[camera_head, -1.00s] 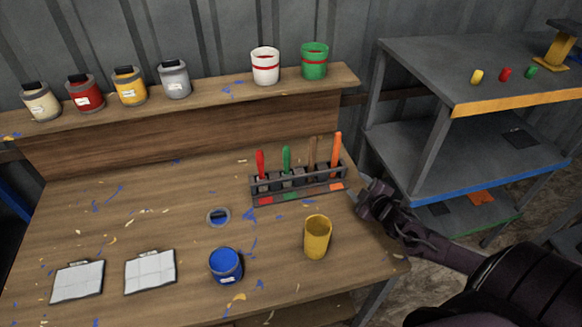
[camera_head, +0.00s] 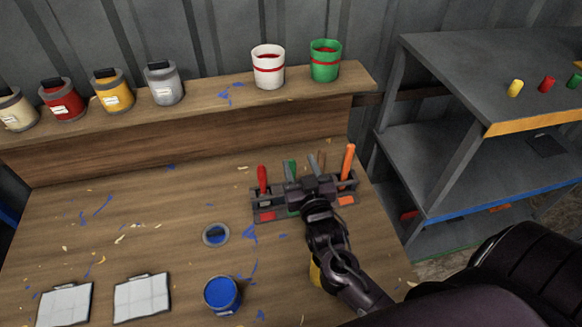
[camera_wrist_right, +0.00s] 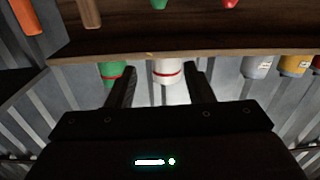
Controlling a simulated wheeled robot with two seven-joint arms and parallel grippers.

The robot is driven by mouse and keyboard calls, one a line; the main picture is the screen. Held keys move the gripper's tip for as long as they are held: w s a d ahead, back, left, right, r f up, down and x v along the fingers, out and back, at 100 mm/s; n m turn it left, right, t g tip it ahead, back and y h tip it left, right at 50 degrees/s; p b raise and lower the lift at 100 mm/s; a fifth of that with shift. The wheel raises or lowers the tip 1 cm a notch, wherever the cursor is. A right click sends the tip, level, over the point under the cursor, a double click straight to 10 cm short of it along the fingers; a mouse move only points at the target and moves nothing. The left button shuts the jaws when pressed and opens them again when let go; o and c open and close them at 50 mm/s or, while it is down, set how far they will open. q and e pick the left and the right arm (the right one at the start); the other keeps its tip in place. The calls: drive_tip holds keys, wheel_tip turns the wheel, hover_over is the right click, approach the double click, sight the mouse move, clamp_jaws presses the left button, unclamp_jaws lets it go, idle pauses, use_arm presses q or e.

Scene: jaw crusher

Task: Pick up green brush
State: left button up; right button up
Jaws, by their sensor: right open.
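The green brush (camera_head: 290,168) stands upright in a dark rack (camera_head: 270,213) on the workbench, between the red brush (camera_head: 262,178) and the brown brush (camera_head: 321,160). My right gripper (camera_head: 306,186) is open and empty, close in front of the rack. It hides the lower part of the green brush and some of the rack. In the right wrist view, the tip of the green brush (camera_wrist_right: 158,4) shows at the top edge, roughly in line with the gap between the open fingers (camera_wrist_right: 160,88). My left gripper is out of view.
An orange brush (camera_head: 348,162) stands at the rack's right end. A yellow cup (camera_head: 315,273) is partly hidden by my right arm. An open blue paint can (camera_head: 221,295) stands at the front. White and green buckets (camera_head: 325,61) stand on the back ledge. A grey shelf (camera_head: 450,75) is at right.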

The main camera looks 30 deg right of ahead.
drive_tip(key=p, duration=0.2)
approach(292, 168)
drive_tip(key=a+x, duration=0.1)
drive_tip(key=x, duration=0.2)
drive_tip(key=shift+w+d+r+m+h, duration=0.15)
drive_tip(key=shift+w+d+m+h, duration=0.2)
drive_tip(key=shift+w+d, duration=0.45)
drive_tip(key=shift+w, duration=0.35)
drive_tip(key=shift+p+x, duration=0.35)
drive_tip(key=shift+x, duration=0.4)
drive_tip(key=p+x, duration=0.1)
drive_tip(key=x, duration=0.2)
drive_tip(key=shift+w, duration=0.65)
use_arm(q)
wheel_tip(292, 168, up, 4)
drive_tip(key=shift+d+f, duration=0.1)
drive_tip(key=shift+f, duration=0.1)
use_arm(e)
drive_tip(key=shift+d, duration=0.1)
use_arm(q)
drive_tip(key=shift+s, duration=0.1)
use_arm(e)
drive_tip(key=shift+s, duration=0.1)
drive_tip(key=shift+c, duration=0.5)
